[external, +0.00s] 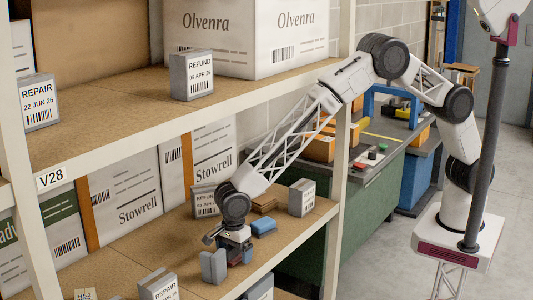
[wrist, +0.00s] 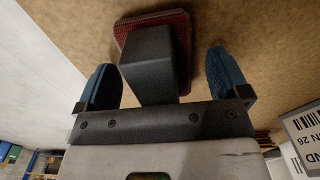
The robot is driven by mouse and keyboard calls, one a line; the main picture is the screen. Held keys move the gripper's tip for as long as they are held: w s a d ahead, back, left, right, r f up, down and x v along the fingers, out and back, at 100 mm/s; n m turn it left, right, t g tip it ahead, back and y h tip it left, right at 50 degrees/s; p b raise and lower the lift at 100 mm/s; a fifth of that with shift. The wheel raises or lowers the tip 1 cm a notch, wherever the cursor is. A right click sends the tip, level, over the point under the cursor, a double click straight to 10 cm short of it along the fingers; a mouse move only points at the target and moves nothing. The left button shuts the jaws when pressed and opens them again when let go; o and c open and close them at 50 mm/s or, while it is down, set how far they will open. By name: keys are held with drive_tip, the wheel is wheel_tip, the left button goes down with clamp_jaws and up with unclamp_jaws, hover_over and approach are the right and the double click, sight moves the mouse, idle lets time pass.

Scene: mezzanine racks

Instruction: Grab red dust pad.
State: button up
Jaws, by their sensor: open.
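The red dust pad (wrist: 178,22) shows in the wrist view at the top centre, flat on the brown shelf board, with a dark grey block-shaped grip (wrist: 155,62) rising from it. My gripper (wrist: 162,80) is open, its blue fingers on either side of the grey grip, with a visible gap at each side. In the external view my gripper (external: 230,262) is low over the lower shelf, near its front edge. There the pad is mostly hidden by the fingers and cannot be made out clearly.
On the lower shelf (external: 195,284), a blue item (external: 263,227), a grey labelled box (external: 302,197) and brown flat pieces (external: 264,201) lie to the right. A REPAIR box (external: 158,285) stands at front left. The upper shelf (external: 130,118) hangs above, with a rack post (external: 340,160) at right.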

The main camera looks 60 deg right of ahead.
drive_tip(key=shift+c, duration=0.2)
drive_tip(key=c, duration=1)
drive_tip(key=shift+r, duration=0.1)
drive_tip(key=shift+r, duration=0.7)
wheel_tip(320, 180, up, 2)
drive_tip(key=shift+r, duration=0.15)
drive_tip(key=s+d, duration=0.3)
drive_tip(key=d, duration=0.1)
drive_tip(key=s+d, duration=0.3)
drive_tip(key=d, duration=0.1)
drive_tip(key=s+d+r, duration=0.1)
drive_tip(key=s+d, duration=0.2)
drive_tip(key=d, duration=0.2)
